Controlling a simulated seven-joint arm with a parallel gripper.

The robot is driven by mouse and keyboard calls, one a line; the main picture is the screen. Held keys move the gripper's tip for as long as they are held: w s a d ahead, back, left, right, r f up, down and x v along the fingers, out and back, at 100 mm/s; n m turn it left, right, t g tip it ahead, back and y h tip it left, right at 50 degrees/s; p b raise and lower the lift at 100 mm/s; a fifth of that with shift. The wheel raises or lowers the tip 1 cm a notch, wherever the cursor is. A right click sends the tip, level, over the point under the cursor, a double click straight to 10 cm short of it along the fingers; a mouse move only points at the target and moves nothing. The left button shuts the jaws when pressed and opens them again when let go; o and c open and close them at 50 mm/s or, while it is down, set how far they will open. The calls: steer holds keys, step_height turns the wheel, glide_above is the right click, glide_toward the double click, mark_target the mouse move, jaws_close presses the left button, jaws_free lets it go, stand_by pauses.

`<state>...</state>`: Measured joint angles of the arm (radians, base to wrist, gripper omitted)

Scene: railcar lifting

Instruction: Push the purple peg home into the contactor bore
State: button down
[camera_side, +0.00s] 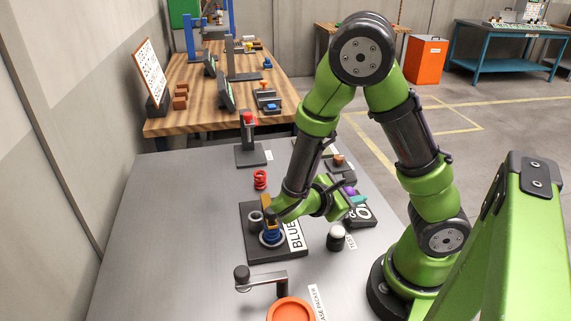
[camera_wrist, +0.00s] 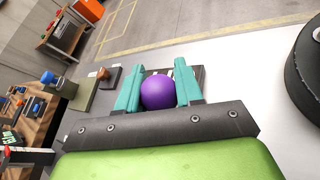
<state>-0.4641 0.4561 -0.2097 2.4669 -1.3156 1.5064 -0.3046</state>
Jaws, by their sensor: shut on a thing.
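In the wrist view, the round purple end of the peg (camera_wrist: 158,92) sits between the two teal fingers of my gripper (camera_wrist: 158,90). The fingers are shut on it from both sides. In the side view, my gripper (camera_side: 352,196) is low over the right part of the grey table, with a bit of purple peg (camera_side: 348,190) showing at its fingers. A black block with a white label (camera_side: 362,213) lies just below and beside the fingers. The bore is not visible, and I cannot tell how deep the peg sits.
A black board labelled BLUE (camera_side: 262,252) with a blue ring lies under my wrist. A white-topped black cylinder (camera_side: 337,240) stands nearby. A crank (camera_side: 264,281) and orange bowl (camera_side: 291,311) are at the front. The table's left is clear.

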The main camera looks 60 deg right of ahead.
steer(key=shift+w+a+r, duration=0.1)
steer(key=shift+w+a, duration=0.1)
steer(key=shift+a, duration=0.15)
steer(key=w+a+r+n+t, duration=0.2)
steer(key=w+a, duration=0.3)
steer(key=w, duration=0.4)
steer(key=w+a+r+n+t, duration=0.3)
steer(key=w+a+r+t, duration=0.2)
steer(key=w, duration=0.4)
steer(key=shift+a+r+h, duration=0.2)
steer(key=shift+a+h, duration=0.1)
steer(key=shift+a, duration=0.15)
steer(key=shift+f, duration=2.9)
steer(key=shift+f, duration=1.1)
steer(key=shift+r, duration=0.15)
steer(key=shift+r, duration=0.65)
